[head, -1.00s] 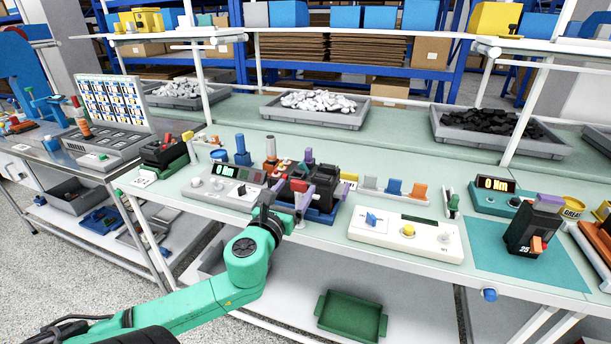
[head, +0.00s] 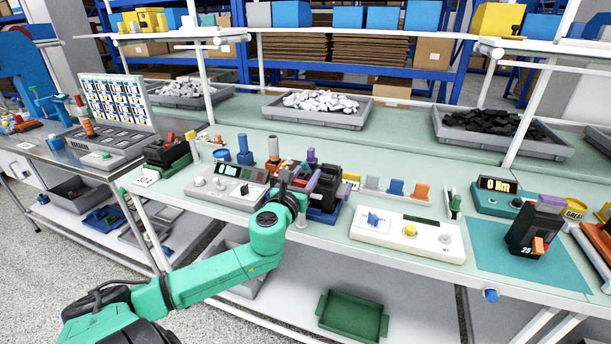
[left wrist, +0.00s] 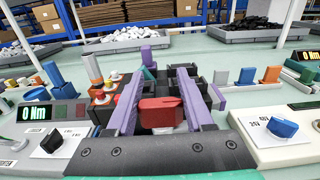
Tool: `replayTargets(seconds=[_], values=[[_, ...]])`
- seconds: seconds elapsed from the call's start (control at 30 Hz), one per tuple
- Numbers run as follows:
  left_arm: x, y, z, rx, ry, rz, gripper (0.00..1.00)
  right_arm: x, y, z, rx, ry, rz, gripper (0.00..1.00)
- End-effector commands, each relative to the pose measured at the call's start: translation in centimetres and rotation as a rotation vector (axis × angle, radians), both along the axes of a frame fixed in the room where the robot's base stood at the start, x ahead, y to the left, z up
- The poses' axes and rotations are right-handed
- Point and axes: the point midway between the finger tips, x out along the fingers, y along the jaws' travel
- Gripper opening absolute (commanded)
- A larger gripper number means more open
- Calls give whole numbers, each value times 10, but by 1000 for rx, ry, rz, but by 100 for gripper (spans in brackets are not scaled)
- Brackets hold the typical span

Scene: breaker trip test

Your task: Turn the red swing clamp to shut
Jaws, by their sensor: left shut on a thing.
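The red swing clamp (left wrist: 160,112) shows in the left wrist view as a red block between the two purple fingers of my left gripper (left wrist: 161,100). The fingers are shut on it, one at each side. In the head view my left gripper (head: 303,181) reaches the front left of the black breaker (head: 328,186) on its blue base. There the gripper largely hides the clamp, and its swing angle cannot be told. My right gripper is not in view.
A grey meter box (head: 228,187) stands close left of the gripper. A white box with a blue knob, also seen in the left wrist view (left wrist: 278,135), stands close right. Several coloured pegs stand behind. A green tray (head: 352,316) lies on the lower shelf.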

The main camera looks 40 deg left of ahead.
Motion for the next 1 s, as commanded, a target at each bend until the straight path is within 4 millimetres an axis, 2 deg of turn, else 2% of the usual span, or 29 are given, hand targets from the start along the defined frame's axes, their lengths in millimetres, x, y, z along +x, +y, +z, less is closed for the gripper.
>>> replayTargets(seconds=[0.27, 0.47, 0.8, 1.0], values=[[0, 1, 2, -3, -1, 48, 0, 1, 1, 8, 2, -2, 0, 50], [-2, 4, 4, -3, 0, 155, 0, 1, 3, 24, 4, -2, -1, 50], [-7, 10, 5, -5, 0, 454, 0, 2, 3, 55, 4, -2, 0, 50], [-11, 13, 3, -4, 2, 644, 0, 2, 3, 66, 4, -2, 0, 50]])
